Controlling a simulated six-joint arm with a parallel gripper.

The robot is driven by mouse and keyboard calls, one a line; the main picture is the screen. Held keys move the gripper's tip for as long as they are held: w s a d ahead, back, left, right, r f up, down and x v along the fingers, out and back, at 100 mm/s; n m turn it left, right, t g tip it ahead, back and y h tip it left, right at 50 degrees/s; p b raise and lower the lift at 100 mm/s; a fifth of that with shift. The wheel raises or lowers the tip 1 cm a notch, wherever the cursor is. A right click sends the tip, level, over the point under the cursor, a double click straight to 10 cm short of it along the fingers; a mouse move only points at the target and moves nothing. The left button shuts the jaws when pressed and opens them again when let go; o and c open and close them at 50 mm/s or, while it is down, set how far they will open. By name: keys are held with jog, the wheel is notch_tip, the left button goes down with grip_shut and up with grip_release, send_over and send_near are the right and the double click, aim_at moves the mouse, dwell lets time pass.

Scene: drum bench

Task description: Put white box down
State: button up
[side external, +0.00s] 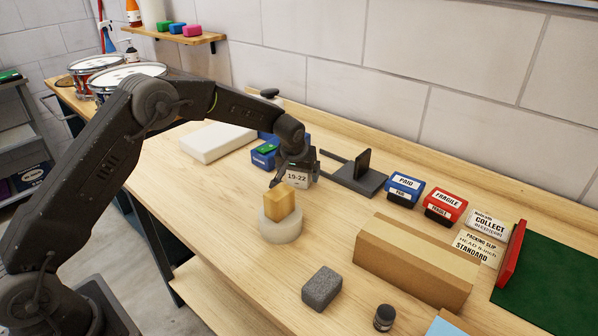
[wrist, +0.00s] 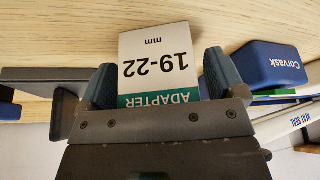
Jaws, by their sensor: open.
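The white box (side external: 297,179), marked 19-22 mm with a green ADAPTER band, is at my gripper (side external: 291,168) in the side view. It appears to rest on the wooden bench, though its base is hard to make out. In the wrist view the white box (wrist: 158,62) lies between the two blue-grey fingers of my gripper (wrist: 157,80). The fingers are open, with a gap showing beside the box on the right; contact on the left is unclear. The lower part of the box is hidden behind the gripper body.
A dark metal stand (side external: 360,178) is right of the box. A blue block (side external: 264,156) is on its left, also in the wrist view (wrist: 268,69). A yellow block (side external: 279,202) on a round pale base (side external: 281,228) is in front. A cardboard box (side external: 415,262) stands front right.

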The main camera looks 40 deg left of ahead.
jog(key=s+d+r+m, duration=0.1)
jog(key=s+r, duration=0.5)
jog(key=r, duration=0.3)
jog(key=s+d+r, duration=0.2)
jog(key=s+r, duration=0.4)
jog(key=r, duration=0.4)
jog(key=s+d+r+m+t+h, duration=0.1)
jog(key=s+d+m, duration=0.1)
jog(key=s, duration=2.6)
jog(key=shift+s+m+h, duration=0.25)
jog(key=shift+m+h, duration=0.15)
jog(key=shift+m, duration=0.4)
